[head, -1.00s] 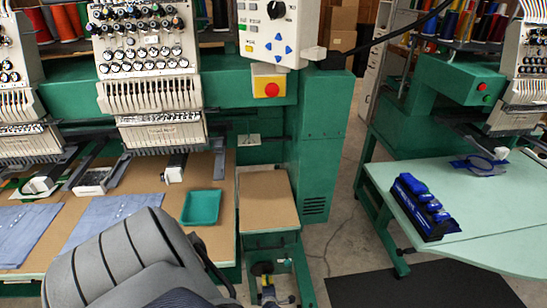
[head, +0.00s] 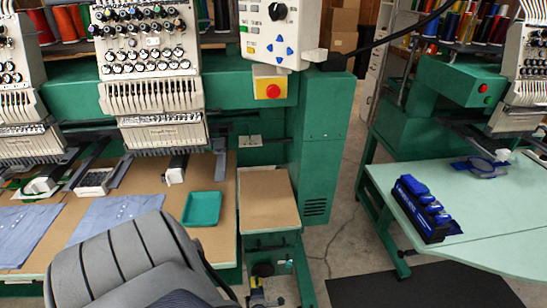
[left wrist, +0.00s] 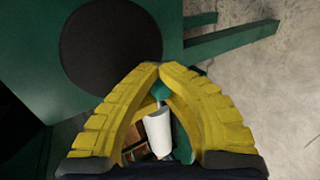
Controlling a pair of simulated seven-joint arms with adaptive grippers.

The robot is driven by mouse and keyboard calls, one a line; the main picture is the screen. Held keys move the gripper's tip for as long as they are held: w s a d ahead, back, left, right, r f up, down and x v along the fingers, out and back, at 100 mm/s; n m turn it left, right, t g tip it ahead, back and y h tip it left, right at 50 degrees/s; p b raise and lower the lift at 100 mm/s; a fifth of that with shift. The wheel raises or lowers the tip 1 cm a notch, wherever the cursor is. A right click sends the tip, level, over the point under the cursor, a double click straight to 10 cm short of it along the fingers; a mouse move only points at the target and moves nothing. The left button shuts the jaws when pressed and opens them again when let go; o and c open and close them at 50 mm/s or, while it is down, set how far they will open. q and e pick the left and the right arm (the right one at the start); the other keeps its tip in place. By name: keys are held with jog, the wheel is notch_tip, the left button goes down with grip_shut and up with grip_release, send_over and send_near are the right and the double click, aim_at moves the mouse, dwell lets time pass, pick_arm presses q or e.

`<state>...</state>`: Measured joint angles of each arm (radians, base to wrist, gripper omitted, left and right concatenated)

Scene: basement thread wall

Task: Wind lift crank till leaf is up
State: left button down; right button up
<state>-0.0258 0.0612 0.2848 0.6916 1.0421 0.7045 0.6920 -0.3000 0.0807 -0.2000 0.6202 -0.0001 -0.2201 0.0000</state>
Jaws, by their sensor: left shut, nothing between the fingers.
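My left gripper (left wrist: 155,68) is shut, its yellow fingertips touching and empty in the left wrist view. A white cylinder (left wrist: 157,130), perhaps the crank's handle, shows through the gap behind the fingertips; I see no grip on it. A dark round disc (left wrist: 105,45) on a green surface lies beyond the fingers. In the head view my grey left arm covers the lower left, and the gripper is hard to make out at the bottom edge. A small brown-topped panel (head: 268,198), perhaps the leaf, looks flat beside the green cabinet. I cannot clearly identify the crank. My right gripper is not in view.
Embroidery machines stand along the back. A teal tray (head: 202,208) and blue cloths (head: 110,218) lie on the brown table at left. A blue-and-black rack (head: 420,207) stands on the pale green table (head: 480,222) at right. Concrete floor and a dark mat (head: 420,287) lie below.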

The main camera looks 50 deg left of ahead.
pick_arm(q)
jog(key=shift+s+a+f, duration=0.15)
jog(key=shift+s+a, duration=0.3)
jog(key=shift+s, duration=0.35)
jog(key=shift+s+a+r, duration=0.15)
jog(key=shift+s+r, duration=0.05)
jog(key=shift+r, duration=0.9)
jog(key=c, duration=1.3)
grip_release()
jog(key=shift+a, duration=0.1)
jog(key=shift+o, duration=0.3)
jog(key=shift+w+r, duration=0.1)
jog(key=shift+w, duration=0.15)
jog(key=shift+w+d, duration=0.15)
jog(key=shift+d, duration=0.1)
jog(key=shift+d, duration=0.15)
jog(key=s+d, duration=0.4)
jog(key=d, duration=0.2)
jog(key=shift+s+d, duration=0.2)
jog(key=shift+d, duration=0.1)
